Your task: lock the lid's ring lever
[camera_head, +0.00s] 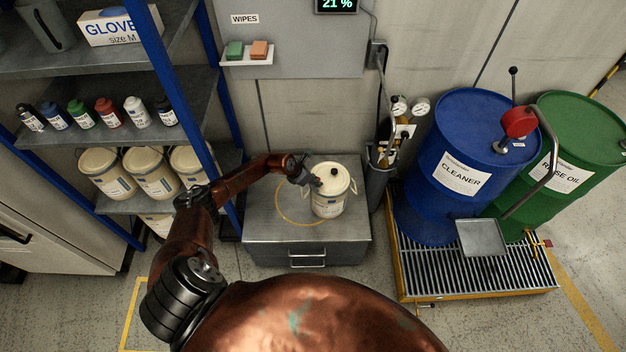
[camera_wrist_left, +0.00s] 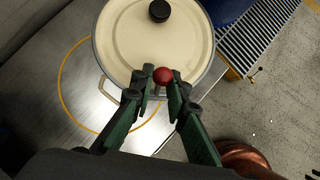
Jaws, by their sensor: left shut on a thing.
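A cream pail (camera_head: 328,203) with a pale lid (camera_head: 338,177) stands upright on the grey metal cabinet top, beside a yellow ring marking. A red ball (camera_wrist_left: 163,75), which looks like the ring lever's end, is at the lid's near rim. My left gripper (camera_head: 312,180) is at the pail's left side, and in the wrist view its fingertips (camera_wrist_left: 162,87) are shut on the red ball. The rest of the lever is largely hidden by the fingers. My right gripper is not in view.
The grey cabinet top (camera_head: 262,222) has free room left of the pail. A shelf with bottles and pails stands left, its blue post (camera_head: 170,75) near my left arm. At right, a blue drum (camera_head: 450,205) and a green drum (camera_head: 590,115) stand on a grated pallet.

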